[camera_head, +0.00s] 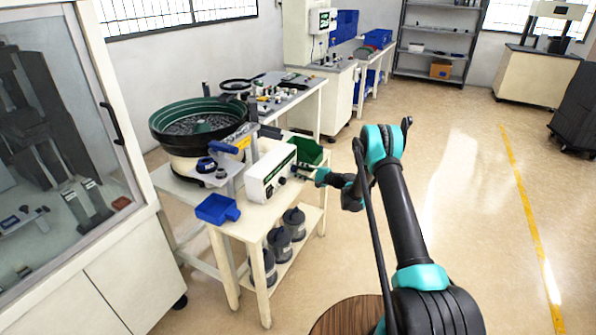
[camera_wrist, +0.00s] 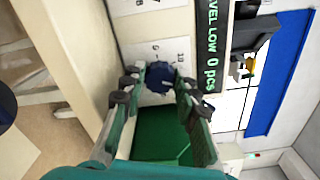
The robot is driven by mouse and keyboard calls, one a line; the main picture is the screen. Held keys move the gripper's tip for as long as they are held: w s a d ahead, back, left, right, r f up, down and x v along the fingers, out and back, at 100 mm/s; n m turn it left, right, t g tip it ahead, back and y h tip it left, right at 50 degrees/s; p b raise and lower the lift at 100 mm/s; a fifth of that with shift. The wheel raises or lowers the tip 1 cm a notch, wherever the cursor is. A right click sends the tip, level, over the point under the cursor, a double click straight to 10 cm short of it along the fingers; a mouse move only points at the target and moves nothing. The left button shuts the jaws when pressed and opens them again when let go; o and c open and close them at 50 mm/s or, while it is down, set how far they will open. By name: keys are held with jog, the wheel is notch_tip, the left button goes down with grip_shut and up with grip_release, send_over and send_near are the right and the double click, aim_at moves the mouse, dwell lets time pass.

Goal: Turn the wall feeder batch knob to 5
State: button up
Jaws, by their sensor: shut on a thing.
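The batch knob (camera_wrist: 160,74) is a dark blue dial on a white panel with printed numbers around it; a 9 and a 10 are legible, but its pointer is not. My gripper (camera_wrist: 161,82) has its teal fingers on either side of the knob and is shut on it. The display (camera_wrist: 209,55) beside it reads "...VEL LOW 0 pcs". In the head view, my gripper (camera_head: 303,173) is at the front of the white control box (camera_head: 262,177) on the table, and hides the knob there.
A bowl feeder (camera_head: 196,122) stands behind the control box. A blue tray (camera_head: 217,209) lies at the table's front left, and a green bin (camera_head: 308,151) is behind my gripper. Several grey canisters (camera_head: 279,243) stand on the lower shelf. Floor to the right is clear.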

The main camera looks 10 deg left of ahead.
jog(key=n, duration=0.5)
jog(key=shift+f+n, duration=0.1)
jog(key=shift+n, duration=0.2)
jog(key=n, duration=0.5)
jog(key=shift+n, duration=0.3)
jog(key=n, duration=0.5)
jog(key=shift+f, duration=0.1)
jog(key=n, duration=0.5)
jog(key=shift+n, duration=0.4)
jog(key=o, duration=1.2)
jog(key=shift+c, duration=0.2)
jog(key=shift+d, duration=0.15)
